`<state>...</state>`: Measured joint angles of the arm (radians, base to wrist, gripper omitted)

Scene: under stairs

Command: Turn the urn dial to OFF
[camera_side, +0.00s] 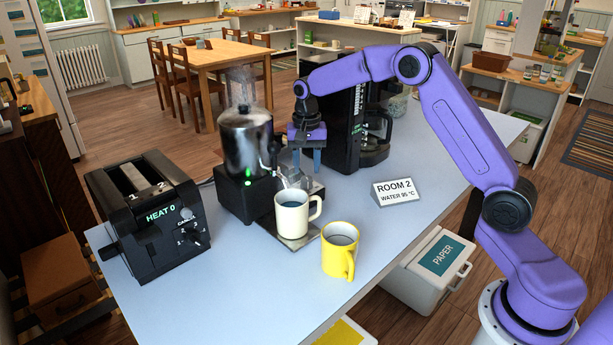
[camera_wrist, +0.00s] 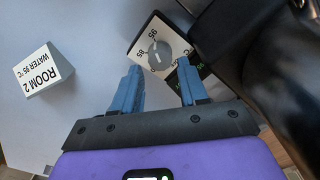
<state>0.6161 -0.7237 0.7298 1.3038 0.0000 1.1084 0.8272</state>
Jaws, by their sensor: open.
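The urn (camera_side: 246,140) is a dark, shiny cylinder on a black base with a green light. Steam rises from its top. In the wrist view the grey dial (camera_wrist: 160,56) sits on a white panel marked 85 and 95. Part of the panel's marking is hard to read, and I cannot tell exactly where the dial points. My gripper (camera_wrist: 160,68) is open, with its two blue fingers either side of the dial in the picture and no clear contact. In the side view my gripper (camera_side: 307,170) points down, just right of the urn, and the dial cannot be made out.
A cream mug (camera_side: 292,216) stands under the urn's tap, and a yellow mug (camera_side: 339,252) stands in front. A sign (camera_side: 394,191) reads ROOM 2, WATER 95 °C. A black coffee maker (camera_side: 345,120) is close behind my gripper. A toaster (camera_side: 150,215) is at left.

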